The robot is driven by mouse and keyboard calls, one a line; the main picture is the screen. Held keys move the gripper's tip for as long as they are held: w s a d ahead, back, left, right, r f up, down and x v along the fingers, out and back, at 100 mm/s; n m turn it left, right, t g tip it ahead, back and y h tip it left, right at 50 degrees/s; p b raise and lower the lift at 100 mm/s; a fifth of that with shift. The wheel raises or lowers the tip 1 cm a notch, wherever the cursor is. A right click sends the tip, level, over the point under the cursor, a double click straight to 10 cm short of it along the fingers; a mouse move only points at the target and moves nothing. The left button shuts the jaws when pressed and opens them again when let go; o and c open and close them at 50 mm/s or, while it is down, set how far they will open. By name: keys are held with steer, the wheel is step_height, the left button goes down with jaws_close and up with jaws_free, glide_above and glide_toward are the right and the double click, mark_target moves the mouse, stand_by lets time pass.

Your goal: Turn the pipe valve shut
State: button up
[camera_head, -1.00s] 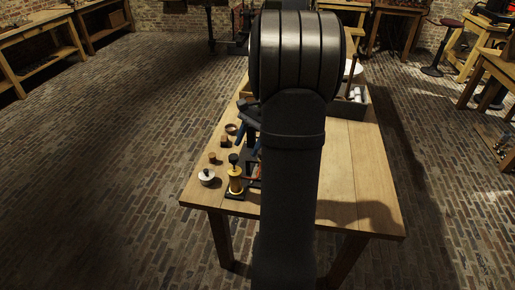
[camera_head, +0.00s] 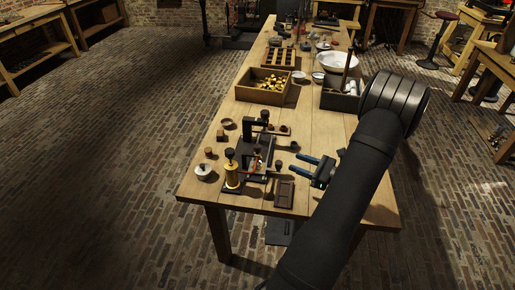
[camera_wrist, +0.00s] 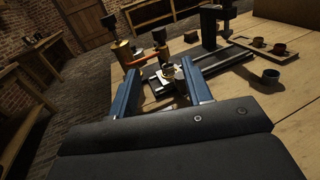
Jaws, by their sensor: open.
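A brass cylinder with a black knob (camera_head: 232,173) stands upright at the near left of the bench. It also shows in the wrist view (camera_wrist: 122,53). Beside it is a black-based apparatus (camera_head: 256,160) with small orange-red parts. In the wrist view an orange-red bar (camera_wrist: 147,57) lies across near the brass cylinder. It may be the valve's handle, but I cannot tell for sure. My gripper (camera_head: 304,167) is open and empty, its blue fingers pointing left toward the apparatus, apart from it. In the wrist view its fingers (camera_wrist: 160,70) frame a small metal cup-like part beyond them.
A dark brown block (camera_head: 284,194) lies on the bench near the gripper. A lidded white pot (camera_head: 203,171) and small wooden pieces stand at the left edge. A wooden box of brass pieces (camera_head: 263,86) and a grey crate (camera_head: 341,98) stand farther back.

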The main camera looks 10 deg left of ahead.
mark_target(257, 146)
steer(key=x, duration=1.6)
steer(key=shift+s+a, duration=0.1)
steer(key=shift+a, duration=0.05)
steer(key=c, duration=1)
